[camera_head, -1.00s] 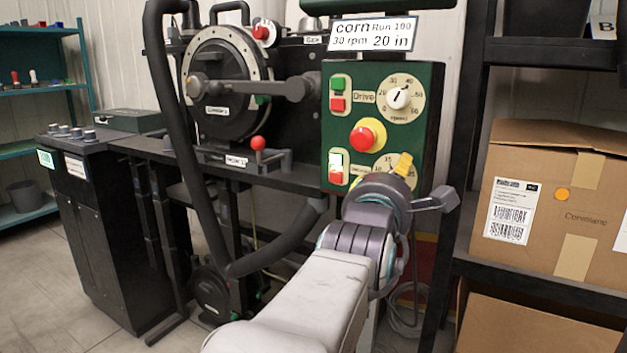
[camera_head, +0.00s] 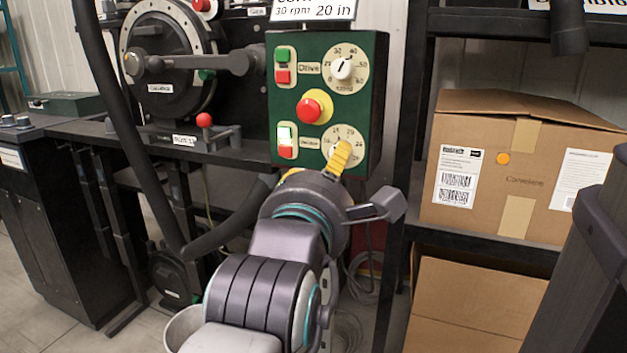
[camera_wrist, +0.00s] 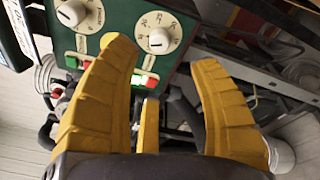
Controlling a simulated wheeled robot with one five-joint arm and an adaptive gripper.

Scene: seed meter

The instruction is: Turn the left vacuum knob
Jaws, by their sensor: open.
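The green control panel (camera_head: 325,100) stands ahead with two round dials. The lower dial (camera_head: 359,146), marked around 15 to 25, has a white knob (camera_wrist: 158,41) that shows whole in the wrist view. In the head view a yellow finger partly covers it. I cannot read a vacuum label on it. My gripper (camera_wrist: 165,55) is open and empty, its yellow fingers either side of the lower knob in the picture, apparently short of it. In the head view my gripper (camera_head: 318,163) is just below and in front of this dial, seen from behind.
A white speed knob (camera_head: 343,68), a red button (camera_head: 314,107) on yellow and small green and red switches share the panel. Grey knobs (camera_head: 16,121) sit on a black cabinet at left. A black hose (camera_head: 110,110) hangs left. A shelf with a cardboard box (camera_head: 500,170) is at right.

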